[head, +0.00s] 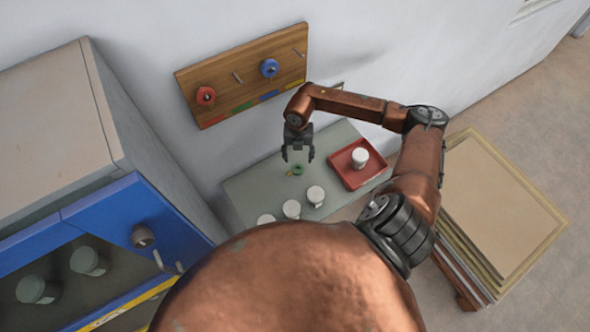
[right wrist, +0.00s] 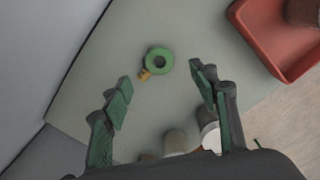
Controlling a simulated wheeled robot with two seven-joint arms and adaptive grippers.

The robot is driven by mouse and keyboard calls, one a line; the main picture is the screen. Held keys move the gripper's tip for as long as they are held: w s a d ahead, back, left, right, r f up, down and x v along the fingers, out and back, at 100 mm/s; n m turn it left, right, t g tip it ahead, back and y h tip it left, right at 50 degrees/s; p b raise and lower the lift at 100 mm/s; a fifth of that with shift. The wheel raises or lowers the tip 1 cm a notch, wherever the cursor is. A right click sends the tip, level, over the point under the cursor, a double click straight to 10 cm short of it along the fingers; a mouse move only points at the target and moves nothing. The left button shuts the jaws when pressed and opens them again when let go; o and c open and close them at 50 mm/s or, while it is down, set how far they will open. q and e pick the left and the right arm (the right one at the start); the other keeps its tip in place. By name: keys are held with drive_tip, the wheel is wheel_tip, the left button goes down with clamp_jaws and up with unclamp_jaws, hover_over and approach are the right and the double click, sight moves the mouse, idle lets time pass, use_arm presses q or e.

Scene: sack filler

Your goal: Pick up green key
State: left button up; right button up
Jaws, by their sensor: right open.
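The green key (head: 297,170) lies on the grey-green table (head: 248,190). In the right wrist view the green key (right wrist: 159,62) shows as a green ring with a small yellow bit at its lower left. My right gripper (head: 297,157) is open and empty, above the key and apart from it. In the right wrist view the right gripper (right wrist: 160,88) has its fingers spread, with the key beyond the tips and roughly between them. My left gripper is not in view.
A red tray (head: 341,178) with a white cup (head: 359,157) stands right of the key. Several white cups (head: 315,196) stand along the near side. A wooden board (head: 243,78) with a red key (head: 206,96) and a blue key (head: 270,68) hangs on the wall. A blue-fronted cabinet (head: 145,212) stands left.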

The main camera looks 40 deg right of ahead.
sight(298, 170)
wheel_tip(298, 170, down, 8)
drive_tip(key=shift+a+r+p, duration=0.1)
drive_tip(key=shift+r+p, duration=0.1)
drive_tip(key=shift+p, duration=1)
drive_tip(key=shift+c, duration=0.2)
drive_tip(key=c, duration=1.1)
drive_tip(key=shift+r, duration=0.1)
